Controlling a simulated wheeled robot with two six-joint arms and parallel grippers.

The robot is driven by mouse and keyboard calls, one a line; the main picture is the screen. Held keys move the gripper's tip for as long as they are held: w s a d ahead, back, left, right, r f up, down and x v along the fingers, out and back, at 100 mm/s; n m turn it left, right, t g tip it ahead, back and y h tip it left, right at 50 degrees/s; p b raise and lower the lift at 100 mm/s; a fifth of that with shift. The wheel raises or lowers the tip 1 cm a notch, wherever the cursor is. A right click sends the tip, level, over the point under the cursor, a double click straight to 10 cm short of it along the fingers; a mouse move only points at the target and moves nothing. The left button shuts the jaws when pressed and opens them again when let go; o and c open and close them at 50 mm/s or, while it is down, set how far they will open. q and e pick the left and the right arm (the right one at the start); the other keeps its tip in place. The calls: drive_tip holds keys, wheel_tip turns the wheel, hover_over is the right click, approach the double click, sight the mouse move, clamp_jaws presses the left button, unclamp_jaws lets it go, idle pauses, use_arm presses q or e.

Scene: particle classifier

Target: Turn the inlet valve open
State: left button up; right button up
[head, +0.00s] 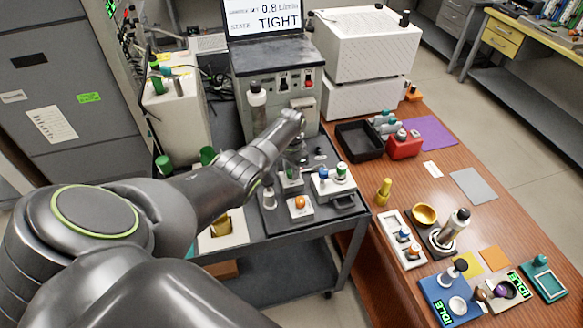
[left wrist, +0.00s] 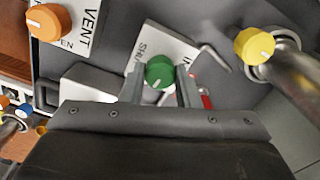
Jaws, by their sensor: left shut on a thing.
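The inlet valve is a green knob (left wrist: 160,72) on a white plate (left wrist: 170,45) in the left wrist view. The plate's lettering is partly covered; "SHU" and "IN" show. A short pale mark on the knob points down toward my gripper. My left gripper (left wrist: 159,82) is shut on this knob, one finger on each side. In the head view my left gripper (head: 297,156) is over the dark cart, and the knob (head: 291,172) shows just below it, partly hidden. My right gripper is not in view.
An orange VENT knob (left wrist: 48,20) and a yellow knob (left wrist: 254,45) on a metal fitting flank the valve. A box with blue and green knobs (head: 334,182) stands to the right. The screen (head: 268,18) reads "0.8 L/min" and "TIGHT". A wooden bench (head: 375,222) holds small parts.

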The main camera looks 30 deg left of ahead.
use_arm(q)
drive_tip(key=shift+r+n, duration=0.1)
drive_tip(key=shift+n, duration=0.5)
drive_tip(key=o, duration=1)
wheel_tip(320, 180, up, 6)
drive_tip(key=shift+r+p, duration=0.15)
drive_tip(key=shift+p, duration=0.3)
wheel_tip(320, 180, up, 11)
drive_tip(key=shift+r+b, duration=0.1)
drive_tip(key=shift+b, duration=0.95)
